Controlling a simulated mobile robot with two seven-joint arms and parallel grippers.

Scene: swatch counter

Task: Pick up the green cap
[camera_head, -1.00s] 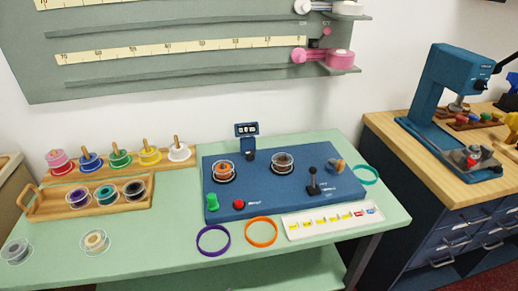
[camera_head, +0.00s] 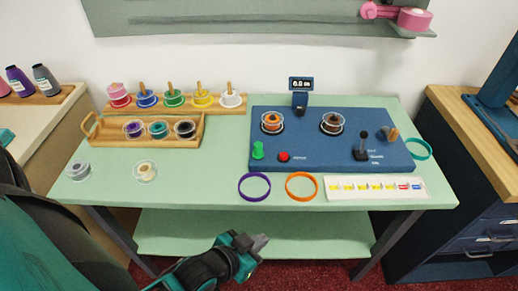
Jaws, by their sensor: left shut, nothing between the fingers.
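The green cap (camera_head: 258,150) stands upright on the left front part of the blue machine panel (camera_head: 330,158), left of a red button. My left gripper (camera_head: 262,241) is in front of the table's front edge and below the tabletop level in the picture, over the lower shelf. Its fingers are shut and empty, well apart from the green cap. My right gripper is not in view.
A purple ring (camera_head: 254,198) and an orange ring (camera_head: 301,198) lie in front of the panel. A white label strip (camera_head: 376,198) lies to their right. A black lever (camera_head: 361,148) rises from the panel. A wooden tray (camera_head: 102,139) with spools stands left.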

